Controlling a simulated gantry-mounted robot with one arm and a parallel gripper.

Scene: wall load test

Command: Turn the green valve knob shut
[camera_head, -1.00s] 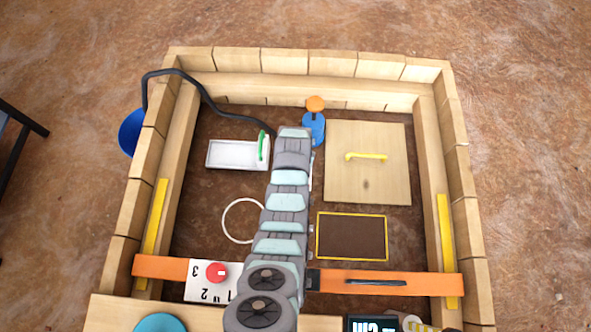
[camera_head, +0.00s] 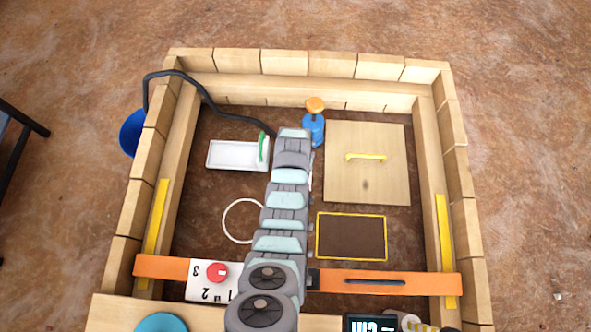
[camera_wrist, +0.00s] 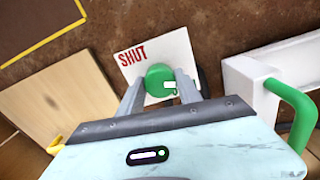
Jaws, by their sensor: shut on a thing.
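The green valve knob (camera_wrist: 161,80) shows in the wrist view, round, with a small white mark on its lower right part. It sits on a white plate (camera_wrist: 176,48) with the red word SHUT on it, to the knob's upper left. My gripper (camera_wrist: 160,90) has one finger on each side of the knob and is shut on it. In the head view my own arm hides the knob and the gripper.
A white tray (camera_head: 232,155) with a green handle (camera_head: 263,147) lies left of my arm. A blue bottle with an orange top (camera_head: 315,106) stands behind it. A wooden lid with a yellow handle (camera_head: 366,157) lies right. Wooden walls (camera_head: 459,180) enclose the area.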

